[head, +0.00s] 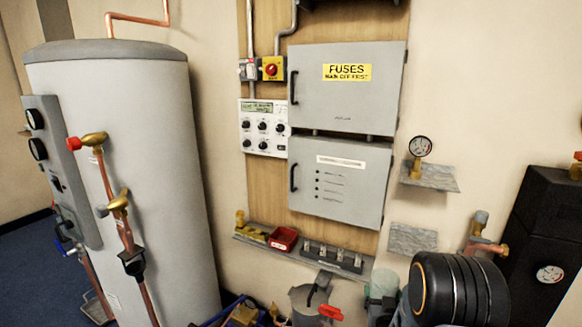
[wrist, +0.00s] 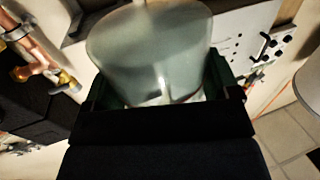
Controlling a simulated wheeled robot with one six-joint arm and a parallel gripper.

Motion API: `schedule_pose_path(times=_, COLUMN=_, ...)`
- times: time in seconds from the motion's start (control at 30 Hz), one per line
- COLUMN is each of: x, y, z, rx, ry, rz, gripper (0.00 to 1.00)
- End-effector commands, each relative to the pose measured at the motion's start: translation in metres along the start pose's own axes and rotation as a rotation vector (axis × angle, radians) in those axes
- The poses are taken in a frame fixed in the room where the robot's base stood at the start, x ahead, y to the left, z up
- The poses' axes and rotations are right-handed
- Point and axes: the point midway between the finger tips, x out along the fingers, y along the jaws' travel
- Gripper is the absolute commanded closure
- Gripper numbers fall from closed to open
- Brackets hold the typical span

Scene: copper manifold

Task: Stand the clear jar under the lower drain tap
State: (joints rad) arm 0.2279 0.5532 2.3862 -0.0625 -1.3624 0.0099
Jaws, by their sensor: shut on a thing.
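The clear jar (wrist: 150,50) fills the top middle of the wrist view, pale and translucent. My gripper (wrist: 162,88) is shut on it, with a dark green finger on each side. In the head view a pale, translucent jar top (head: 385,280) shows at the bottom, left of my dark arm, which hides part of it. A blue-handled tap (head: 66,248) sits low at the tank's left side. A red-handled tap (head: 331,312) shows at the bottom middle. I cannot tell which is the lower drain tap. The jar is apart from the blue-handled tap.
A tall grey tank (head: 150,200) with copper pipes and brass valves (head: 95,140) stands at left. A narrow shelf (head: 300,252) with a red tray (head: 284,238) runs below the grey fuse boxes (head: 345,90). A dark cabinet (head: 545,240) stands at right. Blue floor shows at far left.

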Motion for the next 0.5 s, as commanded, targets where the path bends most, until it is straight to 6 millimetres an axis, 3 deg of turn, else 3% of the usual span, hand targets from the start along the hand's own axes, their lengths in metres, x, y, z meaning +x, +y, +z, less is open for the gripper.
schedule_pose_path(times=0.03, x=-0.009, y=-0.014, z=0.01, rx=0.001, ry=-0.011, rz=-0.014, gripper=0.43)
schedule_pose_path(times=0.2, x=-0.032, y=-0.045, z=0.042, rx=-0.001, ry=-0.005, rz=-0.058, gripper=0.43)
schedule_pose_path(times=0.5, x=-0.052, y=-0.082, z=0.063, rx=0.001, ry=0.005, rz=-0.146, gripper=0.43)
